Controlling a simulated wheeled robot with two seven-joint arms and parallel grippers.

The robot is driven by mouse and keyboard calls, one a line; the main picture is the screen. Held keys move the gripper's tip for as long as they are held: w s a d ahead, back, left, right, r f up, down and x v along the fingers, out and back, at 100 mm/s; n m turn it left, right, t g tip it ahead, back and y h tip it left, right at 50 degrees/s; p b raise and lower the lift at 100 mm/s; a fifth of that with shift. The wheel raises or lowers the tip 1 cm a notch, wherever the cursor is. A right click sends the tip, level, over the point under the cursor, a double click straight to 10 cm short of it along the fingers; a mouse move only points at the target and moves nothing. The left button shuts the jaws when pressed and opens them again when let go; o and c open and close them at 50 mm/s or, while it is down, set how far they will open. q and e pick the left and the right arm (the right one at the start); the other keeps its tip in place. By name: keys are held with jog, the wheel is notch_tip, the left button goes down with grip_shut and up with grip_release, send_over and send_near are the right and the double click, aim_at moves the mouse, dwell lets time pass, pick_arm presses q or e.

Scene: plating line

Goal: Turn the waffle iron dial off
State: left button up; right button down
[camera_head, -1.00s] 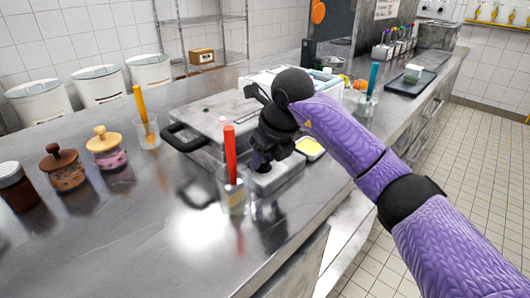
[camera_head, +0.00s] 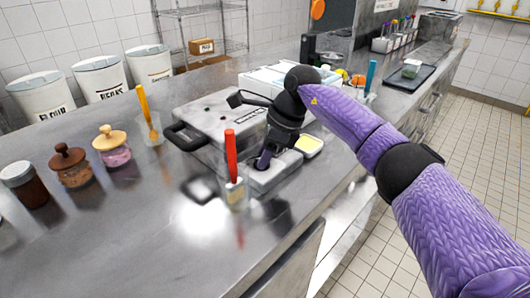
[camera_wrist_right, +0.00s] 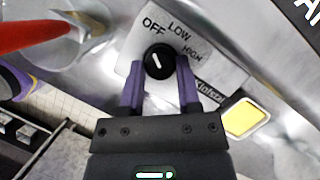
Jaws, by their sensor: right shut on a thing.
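The waffle iron (camera_head: 212,112) is a grey metal box with a black handle on its left, standing on the counter. Its control panel (camera_wrist_right: 215,72) carries the words OFF, LOW and HIGH. The round black dial (camera_wrist_right: 159,62) sits on this panel, its white mark slanting up-left, roughly towards OFF. My right gripper (camera_wrist_right: 161,68) has its purple fingers on both sides of the dial, shut on it. In the head view my right gripper (camera_head: 264,160) reaches down to the panel and mostly hides the dial. My left gripper is not in view.
A glass with a red-handled tool (camera_head: 231,160) stands close to the left of the panel. Jars (camera_head: 70,167) line the left. The front left of the counter is clear.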

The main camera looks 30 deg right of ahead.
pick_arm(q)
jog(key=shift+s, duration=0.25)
pick_arm(e)
jog(key=shift+n, duration=0.6)
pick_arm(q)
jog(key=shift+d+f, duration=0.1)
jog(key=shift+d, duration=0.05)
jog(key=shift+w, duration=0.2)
pick_arm(e)
jog(key=shift+c, duration=1.6)
grip_release()
jog(key=shift+r, duration=0.1)
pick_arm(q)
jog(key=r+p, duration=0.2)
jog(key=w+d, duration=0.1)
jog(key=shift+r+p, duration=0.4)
pick_arm(e)
jog(key=v, duration=0.9)
jog(key=shift+w+d+r, duration=0.15)
jog(key=shift+d+r, duration=0.1)
jog(key=shift+r, duration=0.1)
